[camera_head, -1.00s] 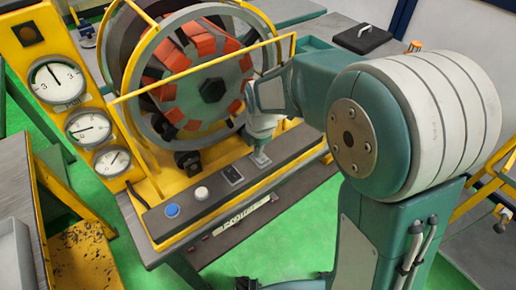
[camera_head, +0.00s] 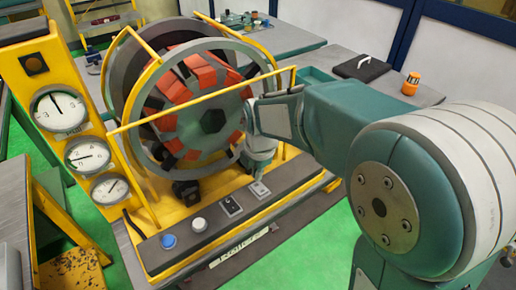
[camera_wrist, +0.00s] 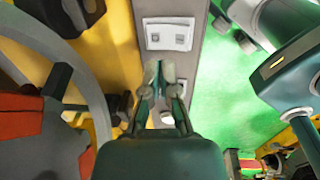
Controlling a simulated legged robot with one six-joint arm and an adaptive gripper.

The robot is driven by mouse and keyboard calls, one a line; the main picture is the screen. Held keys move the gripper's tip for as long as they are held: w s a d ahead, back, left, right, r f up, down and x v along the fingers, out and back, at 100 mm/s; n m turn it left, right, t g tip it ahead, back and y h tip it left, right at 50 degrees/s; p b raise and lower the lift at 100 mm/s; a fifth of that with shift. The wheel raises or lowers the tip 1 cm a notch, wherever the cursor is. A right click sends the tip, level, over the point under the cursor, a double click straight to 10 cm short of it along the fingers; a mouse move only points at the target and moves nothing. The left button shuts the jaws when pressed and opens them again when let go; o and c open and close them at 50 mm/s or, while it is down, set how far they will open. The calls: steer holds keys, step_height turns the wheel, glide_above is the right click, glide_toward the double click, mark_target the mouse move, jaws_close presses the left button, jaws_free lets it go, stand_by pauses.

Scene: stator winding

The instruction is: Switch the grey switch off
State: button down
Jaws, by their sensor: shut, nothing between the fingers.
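The grey switch (camera_head: 259,190) sits on a light plate at the right part of the dark control strip. In the wrist view a light plate with two small square parts (camera_wrist: 169,34) lies just beyond my fingertips and appears to be this switch; its on or off position is too small to tell. My gripper (camera_wrist: 159,70) is shut and empty, over the strip between this plate and a second plate. In the head view my gripper (camera_head: 257,172) is just above the grey switch, partly hidden by my wrist; contact cannot be told.
A dark switch plate (camera_head: 231,205), white button (camera_head: 199,224) and blue button (camera_head: 168,241) share the strip. The winding machine's large ring and red-segmented stator (camera_head: 190,90) stand close behind my gripper. A yellow bar (camera_head: 195,97) crosses in front. Gauges (camera_head: 62,112) stand left.

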steer(key=r, duration=0.1)
steer(key=d+r, duration=0.1)
steer(key=r, duration=0.1)
steer(key=shift+w+d+r, duration=0.15)
steer(key=shift+w+r, duration=0.15)
steer(key=shift+r, duration=0.1)
step_height(320, 180, up, 6)
glide_above(262, 186)
steer(key=a, duration=0.3)
steer(key=s+d+r+m+t, duration=0.1)
steer(key=s+d+m+t, duration=0.3)
steer(key=s+d+m, duration=1.2)
steer(key=s+m, duration=0.2)
steer(key=m, duration=0.6)
steer(key=shift+s+d+m+t+h, duration=0.2)
steer(key=shift+s+m+t+h, duration=0.1)
steer(key=shift+m+t, duration=0.1)
